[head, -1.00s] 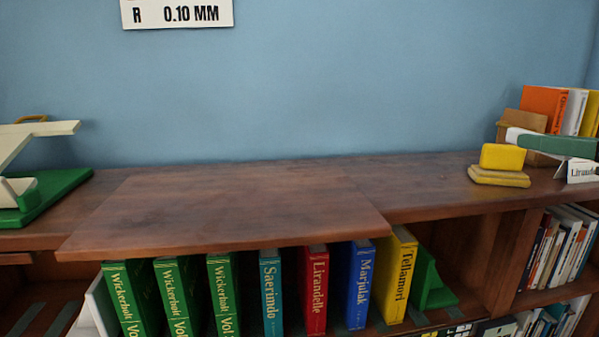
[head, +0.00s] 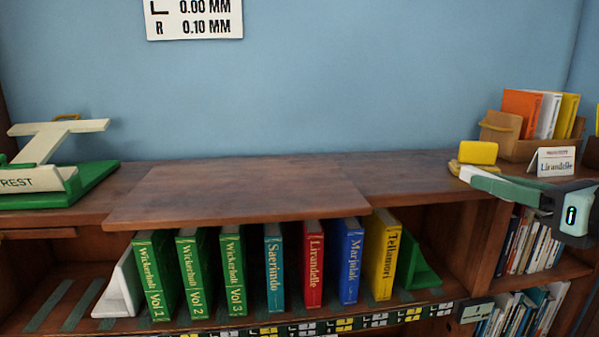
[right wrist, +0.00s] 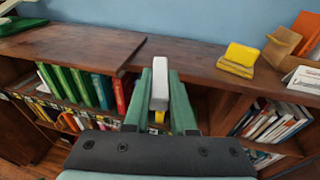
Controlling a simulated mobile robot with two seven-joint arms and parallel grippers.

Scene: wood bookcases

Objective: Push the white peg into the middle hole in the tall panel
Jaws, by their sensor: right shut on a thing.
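My right gripper (head: 480,177) reaches in from the right in the head view, in front of the upper shelf's right part. Its two green fingers also show in the right wrist view (right wrist: 160,100). They are shut on a white peg (right wrist: 160,76), a pale block with a rounded end that sticks out past the fingertips. No tall panel with holes shows in either view. My left gripper is not in view.
The wooden top (head: 240,190) is bare in the middle. A green-and-cream stand marked REST (head: 70,180) is at left. Yellow blocks (head: 478,153), a book box (head: 505,145) and a name card (head: 552,161) are at right. Upright books (head: 313,265) fill the shelf below.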

